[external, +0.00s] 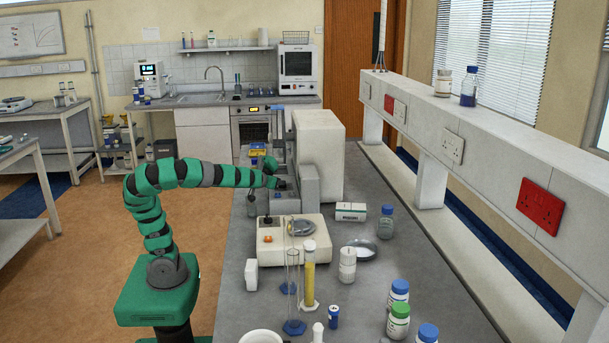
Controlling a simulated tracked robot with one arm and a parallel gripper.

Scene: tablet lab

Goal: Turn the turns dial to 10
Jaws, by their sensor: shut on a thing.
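My green arm reaches right over the bench to a grey and white machine (319,150). My gripper (282,184) is at the left side of the machine's grey front part (309,188). It is small and dark in this view, and its fingers are hard to make out. It is shut on a small part there, which appears to be the turns dial. The dial's face and marks are hidden by the gripper or too small to read, so its setting cannot be told.
A beige device (285,249) with an orange button stands just in front of the machine. Glass cylinders (309,277), a white bottle (347,265), a dish (362,249), a white-green box (350,211) and capped bottles (398,321) stand nearer. The bench right of the machine is mostly clear.

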